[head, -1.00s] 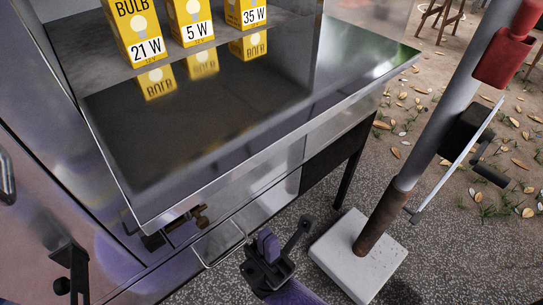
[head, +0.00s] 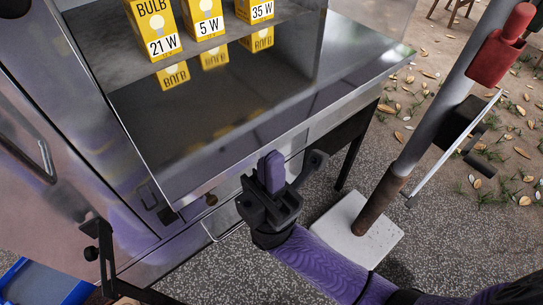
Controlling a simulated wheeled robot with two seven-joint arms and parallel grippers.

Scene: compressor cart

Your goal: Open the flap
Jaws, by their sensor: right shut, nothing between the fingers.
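The steel cart has a metal front panel (head: 185,250) below its worktop, with a thin wire handle (head: 214,233). This panel may be the flap; I cannot be sure. A small brass fitting (head: 211,199) sits under the worktop edge, above the wire handle. My right gripper (head: 271,172) is shut and empty. In the picture it overlaps the worktop's front edge, to the right of the handle and brass fitting. It hides part of the cart front behind it; I see no clear contact. My left gripper is not in view.
The shiny worktop (head: 225,110) juts out above the panel. Bulb boxes (head: 204,22) stand on the shelf behind. A post on a pale base block (head: 340,232) stands to the right. A black bracket (head: 103,255) and a blue bin (head: 45,283) are at lower left.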

